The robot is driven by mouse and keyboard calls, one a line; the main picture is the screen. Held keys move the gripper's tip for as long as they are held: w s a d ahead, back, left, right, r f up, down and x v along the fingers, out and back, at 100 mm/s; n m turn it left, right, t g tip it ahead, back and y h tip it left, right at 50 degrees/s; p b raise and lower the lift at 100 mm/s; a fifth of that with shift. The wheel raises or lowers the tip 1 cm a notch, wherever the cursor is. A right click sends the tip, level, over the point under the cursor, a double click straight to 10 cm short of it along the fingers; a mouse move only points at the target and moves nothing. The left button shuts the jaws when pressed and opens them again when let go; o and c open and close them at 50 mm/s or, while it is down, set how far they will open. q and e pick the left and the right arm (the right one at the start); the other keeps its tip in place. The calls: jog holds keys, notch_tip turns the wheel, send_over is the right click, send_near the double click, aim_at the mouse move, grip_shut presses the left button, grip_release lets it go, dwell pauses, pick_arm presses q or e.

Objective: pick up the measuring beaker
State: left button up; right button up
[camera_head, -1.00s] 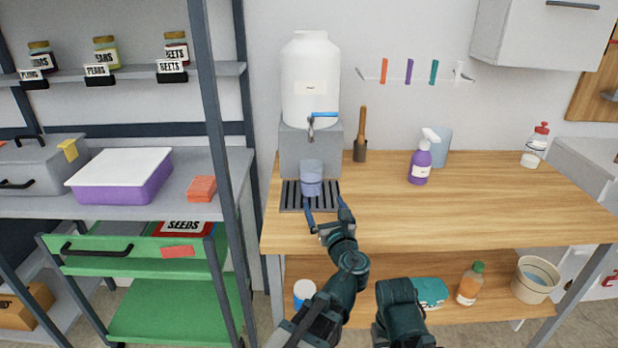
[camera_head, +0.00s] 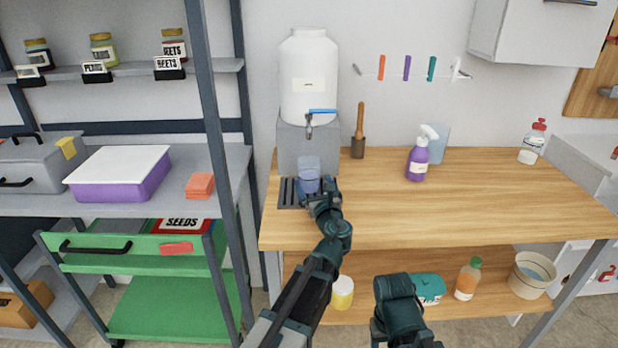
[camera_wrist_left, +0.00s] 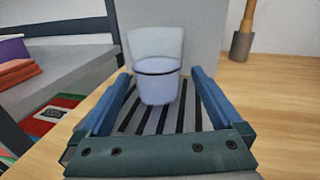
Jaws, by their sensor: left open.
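The measuring beaker (camera_head: 308,170) is a clear, bluish cup with liquid in it and a dark band around it. It stands upright on the dark slatted drip tray (camera_head: 287,193) under the dispenser tap. In the left wrist view the beaker (camera_wrist_left: 156,62) stands ahead, with its lower part reaching between the tips of the two blue fingers. My left gripper (camera_wrist_left: 163,75) is open, with a visible gap on each side of the beaker. In the head view the left gripper (camera_head: 316,188) covers the beaker's base. My right gripper cannot be made out.
The white dispenser (camera_head: 309,75) with a blue tap handle (camera_head: 322,111) stands on a grey block just behind and above the beaker. A wooden-handled tool (camera_head: 359,130) and a purple spray bottle (camera_head: 417,160) stand to the right. The bench's front right is clear.

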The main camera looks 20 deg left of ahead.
pick_arm(q)
jog(key=x, duration=0.2)
jog(key=r+p+x, duration=0.1)
jog(key=x, duration=0.2)
jog(key=shift+a, duration=0.1)
jog(key=shift+s, duration=0.15)
jog(key=c, duration=1.5)
pick_arm(e)
jog(key=shift+r, duration=0.55)
pick_arm(q)
jog(key=shift+r, duration=0.3)
pick_arm(e)
jog(key=shift+r, duration=0.25)
